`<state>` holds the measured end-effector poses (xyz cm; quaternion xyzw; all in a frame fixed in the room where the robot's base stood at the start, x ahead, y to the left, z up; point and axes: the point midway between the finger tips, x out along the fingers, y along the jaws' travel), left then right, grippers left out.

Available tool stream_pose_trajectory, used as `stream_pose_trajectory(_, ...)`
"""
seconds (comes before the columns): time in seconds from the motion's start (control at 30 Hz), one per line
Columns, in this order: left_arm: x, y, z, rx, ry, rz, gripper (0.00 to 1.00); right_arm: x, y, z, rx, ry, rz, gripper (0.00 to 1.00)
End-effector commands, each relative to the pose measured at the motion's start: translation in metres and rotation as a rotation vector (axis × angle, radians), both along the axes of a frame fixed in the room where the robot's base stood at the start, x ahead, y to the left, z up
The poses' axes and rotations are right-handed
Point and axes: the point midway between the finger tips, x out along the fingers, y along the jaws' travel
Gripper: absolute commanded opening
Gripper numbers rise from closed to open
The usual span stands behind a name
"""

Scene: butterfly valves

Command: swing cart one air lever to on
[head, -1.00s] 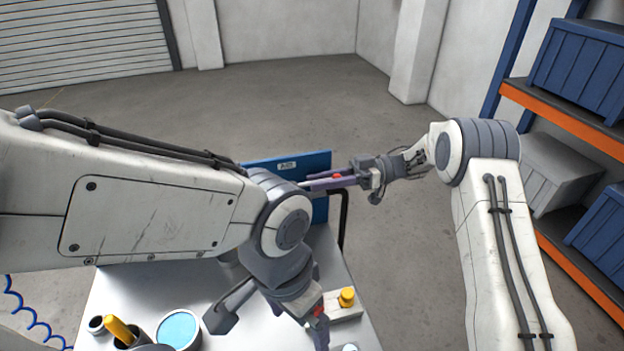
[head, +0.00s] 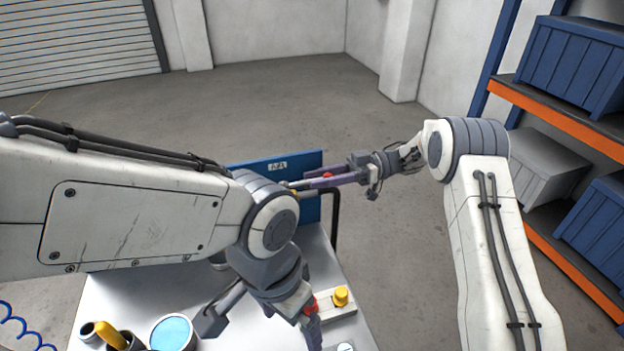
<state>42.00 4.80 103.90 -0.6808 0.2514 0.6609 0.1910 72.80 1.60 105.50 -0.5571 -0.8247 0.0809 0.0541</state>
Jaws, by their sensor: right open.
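The cart (head: 235,265) stands below me, a pale worktop with a blue upright panel (head: 250,172) at its far side. The panel has a small white label. My left arm hides much of the panel. My left gripper (head: 312,332) hangs over the cart's front right; its jaw opening is unclear.
A yellow knob (head: 341,295) on a pale block stands beside my left gripper. A tin with a blue top (head: 172,333) and a cup with a yellow handle (head: 108,335) are at front left. A dark rail (head: 335,215) edges the cart's right. Shelves (head: 560,125) stand far right.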

Motion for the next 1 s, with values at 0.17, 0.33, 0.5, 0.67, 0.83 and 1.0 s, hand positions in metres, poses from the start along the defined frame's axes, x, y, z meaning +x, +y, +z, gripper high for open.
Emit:
stream_pose_trajectory(0.17,0.0,0.0,-0.003,0.0,0.0,0.0,1.0,0.015,-0.036,-0.001,0.0,-0.002,-0.005,0.43)
stream_pose_trajectory(0.33,0.0,0.0,-0.006,0.0,0.0,0.0,1.0,0.026,-0.063,-0.001,0.002,-0.004,-0.003,0.43)
stream_pose_trajectory(0.5,0.0,0.0,-0.007,0.0,0.0,0.0,1.0,0.032,-0.077,0.0,0.001,-0.002,-0.002,0.43)
stream_pose_trajectory(0.67,0.0,0.0,-0.007,0.0,0.0,0.0,1.0,0.033,-0.081,0.0,0.001,-0.002,-0.001,0.43)
stream_pose_trajectory(0.83,0.0,0.0,-0.007,0.0,0.0,0.0,1.0,0.033,-0.08,0.0,0.001,-0.002,-0.001,0.43)
stream_pose_trajectory(1.0,0.0,0.0,-0.007,0.0,0.0,0.0,1.0,0.033,-0.081,0.0,0.001,-0.002,-0.001,0.43)
